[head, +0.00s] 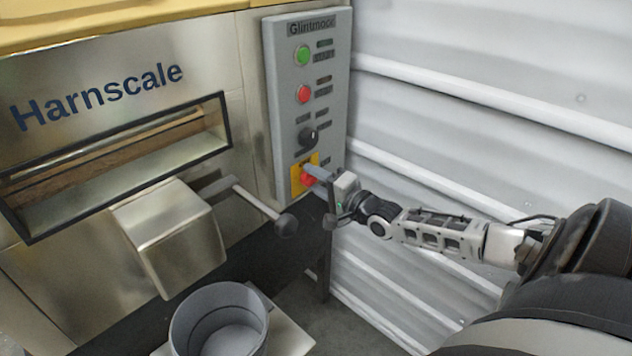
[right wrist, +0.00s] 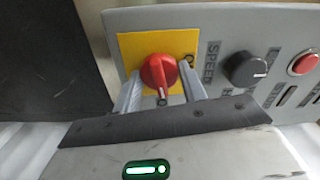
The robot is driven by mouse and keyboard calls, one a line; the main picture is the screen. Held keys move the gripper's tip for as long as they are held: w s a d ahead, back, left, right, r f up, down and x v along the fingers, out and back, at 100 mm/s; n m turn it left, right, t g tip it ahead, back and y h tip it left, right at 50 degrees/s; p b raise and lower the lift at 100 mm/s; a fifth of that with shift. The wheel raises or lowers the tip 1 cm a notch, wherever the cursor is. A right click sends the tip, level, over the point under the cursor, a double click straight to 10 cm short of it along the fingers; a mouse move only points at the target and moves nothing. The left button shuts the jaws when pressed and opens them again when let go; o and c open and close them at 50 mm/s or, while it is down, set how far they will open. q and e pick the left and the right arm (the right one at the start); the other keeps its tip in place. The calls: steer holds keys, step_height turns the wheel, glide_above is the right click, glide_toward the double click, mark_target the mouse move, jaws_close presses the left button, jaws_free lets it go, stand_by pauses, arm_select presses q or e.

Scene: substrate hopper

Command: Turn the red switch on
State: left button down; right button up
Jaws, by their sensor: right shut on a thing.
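The red switch (right wrist: 159,74) is a rotary knob on a yellow square plate (right wrist: 184,44). In the head view the red switch (head: 308,181) sits at the bottom of the grey control panel (head: 284,128), partly covered by my gripper. My right gripper (head: 314,174) is at the switch. In the right wrist view the fingers of my right gripper (right wrist: 160,88) stand on either side of the red knob, shut on it. The knob's handle points toward the gripper palm. My left gripper is not in view.
Above the switch are a black knob (head: 308,137), a red button (head: 303,94) and a green button (head: 303,55). A lever with a dark ball (head: 287,224) sticks out left of my gripper. A grey bucket (head: 262,328) stands below. A corrugated wall (head: 480,110) is on the right.

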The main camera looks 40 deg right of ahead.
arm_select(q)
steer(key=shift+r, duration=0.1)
arm_select(e)
steer(key=shift+f+m, duration=0.1)
steer(key=shift+m, duration=0.8)
steer(key=o, duration=1)
steer(key=shift+c, duration=0.2)
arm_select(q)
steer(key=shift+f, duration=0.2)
arm_select(e)
steer(key=shift+s, duration=0.1)
arm_select(q)
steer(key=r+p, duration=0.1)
steer(key=p, duration=0.3)
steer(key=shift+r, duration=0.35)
arm_select(e)
steer(key=s+d, duration=0.1)
steer(key=s, duration=1.4)
steer(key=shift+s+d, duration=0.15)
steer(key=shift+s, duration=0.25)
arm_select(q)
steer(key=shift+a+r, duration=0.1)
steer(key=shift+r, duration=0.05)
